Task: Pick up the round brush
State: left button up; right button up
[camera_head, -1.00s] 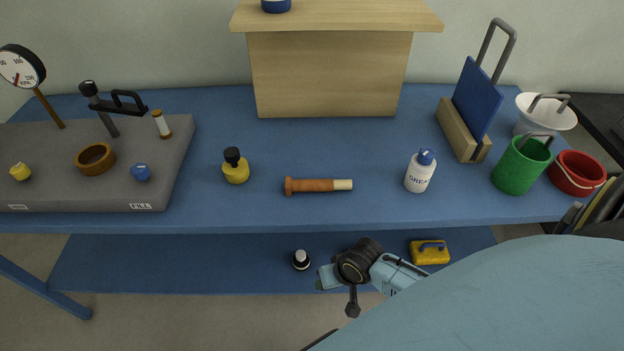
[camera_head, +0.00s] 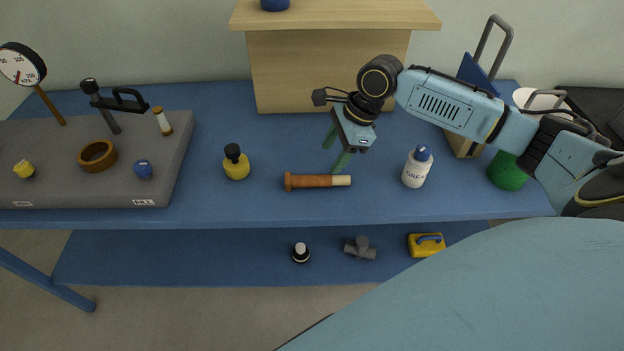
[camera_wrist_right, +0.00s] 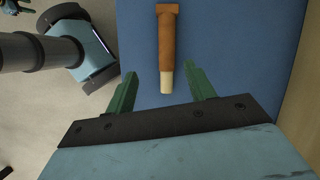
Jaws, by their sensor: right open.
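The round brush (camera_head: 318,181) lies on its side on the blue bench top, near the front edge. It has a brown handle with a wider end at the left and a pale tip at the right. My right gripper (camera_head: 335,150) is above the bench, over the brush's pale-tip end, with its green fingers apart and empty. In the right wrist view, the brush (camera_wrist_right: 166,45) lies ahead of the open fingers (camera_wrist_right: 161,75), its pale tip closest and roughly between them.
A yellow bottle (camera_head: 236,164) stands left of the brush and a white grease bottle (camera_head: 416,167) stands right. A wooden box (camera_head: 330,70) is behind. A grey block (camera_head: 60,135) with fittings fills the left. A grey pipe piece (camera_head: 360,248) lies on the lower shelf.

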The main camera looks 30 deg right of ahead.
aim_at(314, 177)
jog(key=f+m, duration=0.1)
jog(key=w+f+b, duration=0.1)
jog(key=f, duration=0.1)
jog(key=w+f+m, duration=0.1)
jog(key=f, duration=0.1)
jog(key=shift+w+a+f+m, duration=0.1)
jog(key=shift+w+a+m, duration=0.1)
jog(key=shift+a+m, duration=0.15)
jog(key=x, duration=0.1)
jog(key=b+x, duration=0.1)
jog(key=x, duration=0.1)
jog(key=b+x, duration=0.1)
jog(key=x, duration=0.1)
jog(key=shift+a, duration=0.3)
jog(key=shift+c, duration=0.9)
jog(key=c, duration=0.9)
